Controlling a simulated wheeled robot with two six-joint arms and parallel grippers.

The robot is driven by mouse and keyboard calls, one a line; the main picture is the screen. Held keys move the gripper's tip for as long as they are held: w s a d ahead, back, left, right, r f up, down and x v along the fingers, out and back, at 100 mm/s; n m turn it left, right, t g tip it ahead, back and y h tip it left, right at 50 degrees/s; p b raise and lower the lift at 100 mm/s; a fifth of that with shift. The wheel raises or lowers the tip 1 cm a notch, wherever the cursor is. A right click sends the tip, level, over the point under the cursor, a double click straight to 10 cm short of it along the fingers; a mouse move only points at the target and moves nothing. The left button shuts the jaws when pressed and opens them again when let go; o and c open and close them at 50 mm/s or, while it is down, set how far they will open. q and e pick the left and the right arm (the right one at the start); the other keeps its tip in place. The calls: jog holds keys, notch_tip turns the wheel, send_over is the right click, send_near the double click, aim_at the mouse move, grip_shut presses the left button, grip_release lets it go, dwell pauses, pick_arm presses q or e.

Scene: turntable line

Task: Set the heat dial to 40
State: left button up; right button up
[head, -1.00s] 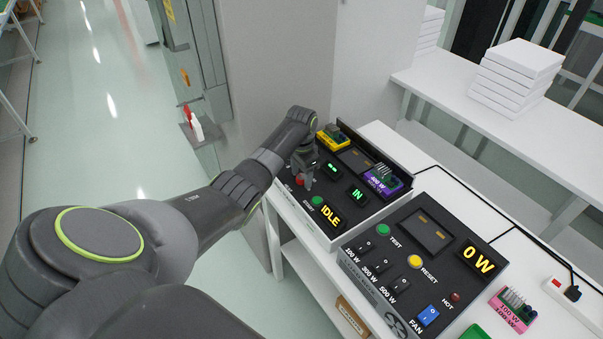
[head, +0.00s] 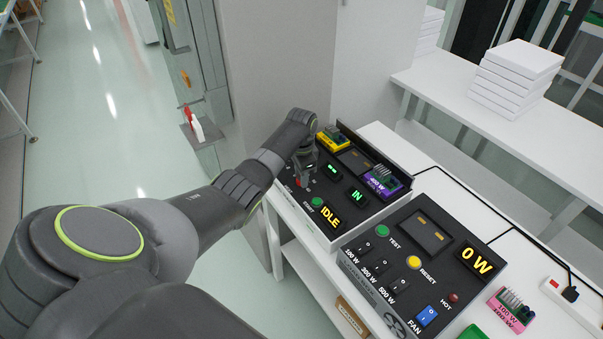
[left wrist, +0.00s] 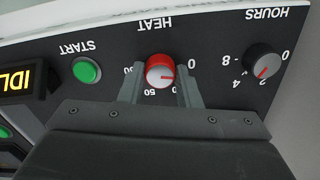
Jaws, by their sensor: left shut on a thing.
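The red heat dial (left wrist: 160,71) has a red rim and a pale grey face. It sits on the dark front panel under the HEAT lettering, which appears upside down in the left wrist view. My left gripper (left wrist: 161,82) is shut on this dial, one finger on each side. The marks 0 and 50 show beside the dial, another mark is partly hidden by a finger, and I cannot read the exact setting. In the head view the left gripper (head: 303,176) hides most of the dial. My right gripper is not in view.
A black hours dial (left wrist: 263,62) and a green start button (left wrist: 87,70) flank the heat dial. The display (head: 331,216) reads IDLE. A second panel (head: 430,270) with switches, buttons and a 0 W display stands nearer, to the right.

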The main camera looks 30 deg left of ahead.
pick_arm(q)
jog(key=m+p, duration=0.1)
jog(key=m, duration=0.3)
jog(key=shift+r, duration=0.1)
jog(key=m, duration=0.5)
jog(key=shift+w+p, duration=0.1)
jog(key=shift+p, duration=0.2)
jog(key=shift+m, duration=0.3)
jog(key=o, duration=1)
